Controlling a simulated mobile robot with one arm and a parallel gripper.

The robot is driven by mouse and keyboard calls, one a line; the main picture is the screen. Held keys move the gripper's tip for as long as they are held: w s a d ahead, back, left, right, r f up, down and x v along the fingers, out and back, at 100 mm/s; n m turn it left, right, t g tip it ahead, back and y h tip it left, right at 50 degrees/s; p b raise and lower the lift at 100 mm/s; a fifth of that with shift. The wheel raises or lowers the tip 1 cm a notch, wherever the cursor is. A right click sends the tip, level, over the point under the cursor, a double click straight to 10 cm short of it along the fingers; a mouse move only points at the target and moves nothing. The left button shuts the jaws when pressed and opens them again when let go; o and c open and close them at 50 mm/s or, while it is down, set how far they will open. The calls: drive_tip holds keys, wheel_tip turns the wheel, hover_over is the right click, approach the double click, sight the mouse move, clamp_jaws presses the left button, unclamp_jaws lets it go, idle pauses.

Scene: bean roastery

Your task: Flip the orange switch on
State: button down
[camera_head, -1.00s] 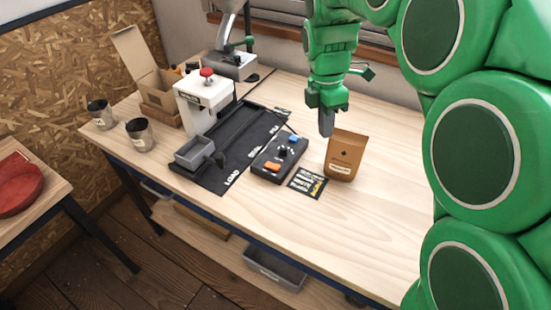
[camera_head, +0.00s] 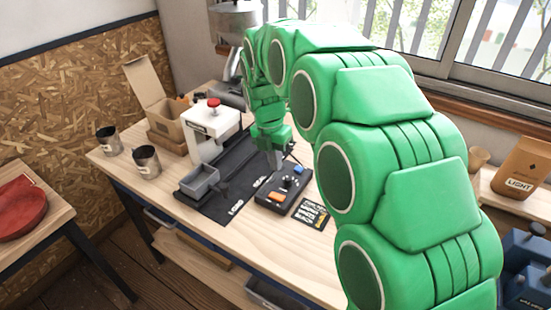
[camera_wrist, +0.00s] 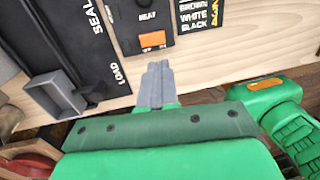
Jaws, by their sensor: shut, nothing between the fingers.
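The orange switch (camera_head: 276,197) sits at the near end of a black control box (camera_head: 268,205) on the wooden bench. In the wrist view the switch (camera_wrist: 152,39) lies just beyond my fingertips, under the word "HEAT". Its on or off position cannot be told. My gripper (camera_head: 276,165) is shut and empty, pointing down over the box's far left side in the head view. In the wrist view the closed grey fingers (camera_wrist: 158,68) appear just short of the switch, with a small visible gap.
A blue switch (camera_head: 299,169) and small knobs share the box. A printed card (camera_head: 311,213) lies right of it. A black mat (camera_head: 232,190) with a grey tray (camera_head: 200,181) and white press (camera_head: 211,130) are left. My arm covers the bench's right side.

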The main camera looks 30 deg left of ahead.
sight(281, 197)
drive_tip(key=f, duration=0.3)
drive_tip(key=d+f, duration=0.1)
drive_tip(key=f, duration=0.6)
drive_tip(key=shift+d+f, duration=0.25)
drive_tip(key=shift+d, duration=0.05)
